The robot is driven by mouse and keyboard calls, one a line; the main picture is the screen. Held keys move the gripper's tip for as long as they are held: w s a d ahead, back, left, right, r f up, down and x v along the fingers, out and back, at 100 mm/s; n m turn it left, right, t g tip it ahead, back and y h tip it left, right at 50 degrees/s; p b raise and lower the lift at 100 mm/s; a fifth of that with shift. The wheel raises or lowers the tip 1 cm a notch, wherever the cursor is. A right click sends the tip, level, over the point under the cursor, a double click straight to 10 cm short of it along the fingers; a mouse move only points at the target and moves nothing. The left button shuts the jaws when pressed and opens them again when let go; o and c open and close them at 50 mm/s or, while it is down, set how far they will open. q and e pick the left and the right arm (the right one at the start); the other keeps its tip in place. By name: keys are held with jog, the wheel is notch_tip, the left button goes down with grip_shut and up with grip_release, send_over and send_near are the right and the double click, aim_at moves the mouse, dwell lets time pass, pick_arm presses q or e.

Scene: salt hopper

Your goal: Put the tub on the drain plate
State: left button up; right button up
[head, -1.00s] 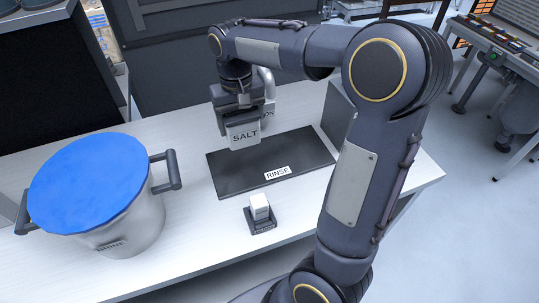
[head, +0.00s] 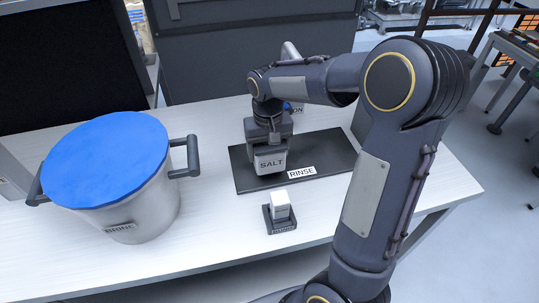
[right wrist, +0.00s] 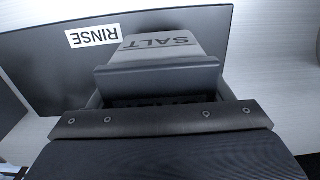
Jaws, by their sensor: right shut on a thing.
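The tub (head: 271,163), a small grey box labelled SALT, is held by my right gripper (head: 268,146) over the left part of the drain plate. The drain plate (head: 325,152) is a dark flat slab labelled RINSE. In the right wrist view the tub (right wrist: 165,47) sits between the fingers of my right gripper (right wrist: 158,85), with the drain plate (right wrist: 50,70) behind it. The tub looks upright and at or very close to the plate; I cannot tell whether it touches. My left gripper is not in view.
A steel pot (head: 150,213) labelled BRINE, with a blue top, stands at the left of the white table (head: 215,235). A small white block on a dark base (head: 281,213) stands in front of the plate. A pale curved pipe (head: 291,50) rises behind my right arm.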

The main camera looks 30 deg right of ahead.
jog(key=shift+f, duration=1.15)
jog(key=shift+f, duration=0.1)
jog(key=o, duration=1.2)
jog(key=shift+c, duration=0.2)
